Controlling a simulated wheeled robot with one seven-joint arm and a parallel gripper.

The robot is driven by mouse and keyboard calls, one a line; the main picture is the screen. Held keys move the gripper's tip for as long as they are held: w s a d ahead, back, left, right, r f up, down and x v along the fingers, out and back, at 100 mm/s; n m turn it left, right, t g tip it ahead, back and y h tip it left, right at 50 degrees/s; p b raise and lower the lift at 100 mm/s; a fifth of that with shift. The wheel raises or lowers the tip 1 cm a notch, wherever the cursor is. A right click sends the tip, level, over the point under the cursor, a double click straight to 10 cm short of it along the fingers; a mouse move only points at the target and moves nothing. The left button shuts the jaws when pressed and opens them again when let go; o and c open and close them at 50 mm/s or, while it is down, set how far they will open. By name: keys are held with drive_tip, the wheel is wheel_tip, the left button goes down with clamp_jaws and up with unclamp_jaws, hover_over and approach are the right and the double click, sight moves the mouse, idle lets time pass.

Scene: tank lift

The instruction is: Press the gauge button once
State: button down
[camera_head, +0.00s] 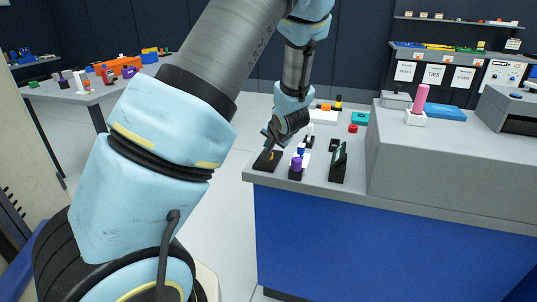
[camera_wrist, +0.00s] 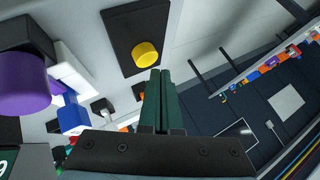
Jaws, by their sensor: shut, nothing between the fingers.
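A yellow round button (camera_wrist: 146,54) sits on a flat black plate (camera_wrist: 128,28) in the wrist view. In the head view the black plate (camera_head: 262,165) lies at the near left corner of the counter, with the yellow button (camera_head: 271,155) partly hidden by my gripper. My gripper (camera_wrist: 161,72) is shut and empty. Its tips appear just beside the button's lower right edge in the wrist view; I cannot tell whether they touch it. In the head view my gripper (camera_head: 268,146) is low over the plate, pointing down.
A purple-topped post (camera_head: 297,164), a blue-topped piece (camera_head: 301,149) and an upright dark panel (camera_head: 338,163) stand to the right of the plate. A large grey block (camera_head: 440,160) fills the counter's right side. The counter's edge is close on the left.

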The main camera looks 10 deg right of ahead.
drive_tip(key=shift+f, duration=0.15)
drive_tip(key=shift+f, duration=0.25)
drive_tip(key=shift+f, duration=0.45)
idle(0.9)
drive_tip(key=shift+r, duration=0.1)
drive_tip(key=shift+r+p, duration=0.8)
drive_tip(key=shift+p, duration=0.15)
wheel_tip(320, 180, up, 5)
drive_tip(key=p, duration=0.6)
